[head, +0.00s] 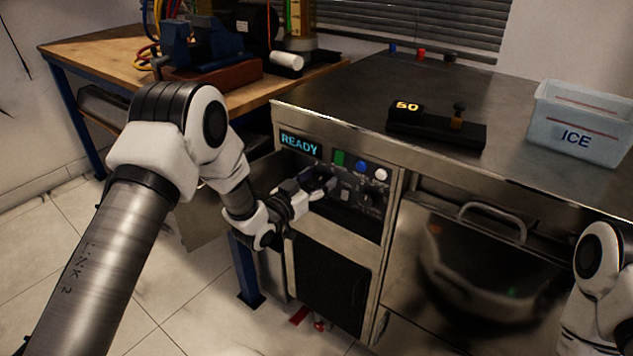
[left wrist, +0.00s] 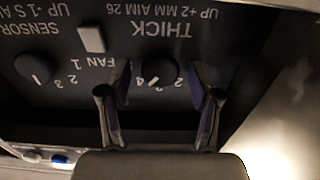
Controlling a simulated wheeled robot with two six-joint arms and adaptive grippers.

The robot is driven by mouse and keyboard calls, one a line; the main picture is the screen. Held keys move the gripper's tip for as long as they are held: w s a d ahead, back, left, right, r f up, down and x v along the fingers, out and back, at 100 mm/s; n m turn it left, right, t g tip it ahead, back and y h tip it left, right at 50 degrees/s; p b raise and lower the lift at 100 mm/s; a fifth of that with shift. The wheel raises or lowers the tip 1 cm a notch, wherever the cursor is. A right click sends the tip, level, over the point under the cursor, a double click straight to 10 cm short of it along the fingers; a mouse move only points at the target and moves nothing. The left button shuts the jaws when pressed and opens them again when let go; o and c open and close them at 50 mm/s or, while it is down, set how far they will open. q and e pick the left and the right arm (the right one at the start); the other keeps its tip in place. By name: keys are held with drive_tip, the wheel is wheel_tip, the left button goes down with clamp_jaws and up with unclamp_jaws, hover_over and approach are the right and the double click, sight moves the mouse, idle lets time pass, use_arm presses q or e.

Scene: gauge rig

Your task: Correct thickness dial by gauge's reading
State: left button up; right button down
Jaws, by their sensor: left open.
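The thickness dial (left wrist: 158,70), a dark round knob under the upside-down label THICK, shows in the left wrist view. Its white pointer mark is near the small numerals; the exact setting is hard to read. The label beside it reads UP +2 MM AIM 26. My left gripper (left wrist: 160,95) is open, with one finger on each side of the dial; I cannot tell whether they touch it. In the head view the left gripper (head: 328,180) is at the control panel (head: 352,212) and covers part of it. The gauge (head: 407,106) on the counter shows orange digits, seemingly 60 or 50.
A second knob (left wrist: 34,68), for the sensor, and a pale FAN switch (left wrist: 91,39) are close by. The READY display (head: 300,143) and several buttons sit above. An ICE box (head: 578,125) stands on the counter at right. My right arm shows at lower right, its gripper out of frame.

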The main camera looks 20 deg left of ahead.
use_arm(q)
drive_tip(key=c, duration=1.1)
drive_tip(key=shift+n, duration=0.3)
drive_tip(key=n+p, duration=0.2)
drive_tip(key=n, duration=0.1)
drive_tip(key=shift+a+r, duration=0.1)
drive_tip(key=shift+n+p, duration=0.85)
drive_tip(key=shift+n, duration=1.25)
drive_tip(key=o, duration=1.1)
